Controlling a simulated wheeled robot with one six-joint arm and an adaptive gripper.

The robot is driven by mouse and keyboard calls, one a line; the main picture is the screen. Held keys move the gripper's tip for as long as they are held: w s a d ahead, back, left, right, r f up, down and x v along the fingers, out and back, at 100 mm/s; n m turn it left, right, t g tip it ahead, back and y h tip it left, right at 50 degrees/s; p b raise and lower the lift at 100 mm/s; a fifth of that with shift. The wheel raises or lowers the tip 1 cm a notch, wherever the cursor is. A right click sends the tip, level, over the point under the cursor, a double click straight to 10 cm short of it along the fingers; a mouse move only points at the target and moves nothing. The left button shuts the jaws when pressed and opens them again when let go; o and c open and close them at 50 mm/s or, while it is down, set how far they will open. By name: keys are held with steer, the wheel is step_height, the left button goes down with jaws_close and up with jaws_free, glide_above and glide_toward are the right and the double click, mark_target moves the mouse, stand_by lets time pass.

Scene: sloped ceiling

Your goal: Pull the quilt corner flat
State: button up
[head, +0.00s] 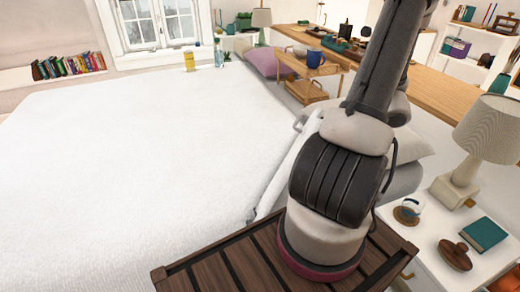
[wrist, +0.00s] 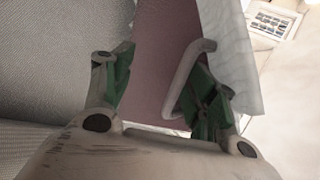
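The white quilt (head: 130,150) covers the bed and looks mostly smooth in the head view. A small pale curved piece (head: 300,122) stands up at the bed's right edge. In the wrist view a pale hooked bar (wrist: 184,80) is between my gripper's green-padded fingers, close to the right finger; I cannot tell if they touch. My gripper (wrist: 162,90) is open, with a wide gap between the fingers. White cloth (wrist: 230,55) hangs beyond the right finger. I cannot make out a folded quilt corner. My gripper does not show in the head view.
A mauve surface (wrist: 155,60) lies behind the fingers, with grey fabric (wrist: 55,50) at left. A white nightstand (head: 430,235) with a lamp (head: 470,145), a cup (head: 411,206) and a teal book (head: 484,234) is at right. A wooden desk (head: 440,90) stands behind my arm.

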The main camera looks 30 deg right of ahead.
steer(key=o, duration=0.5)
steer(key=v, duration=0.9)
stand_by(0.9)
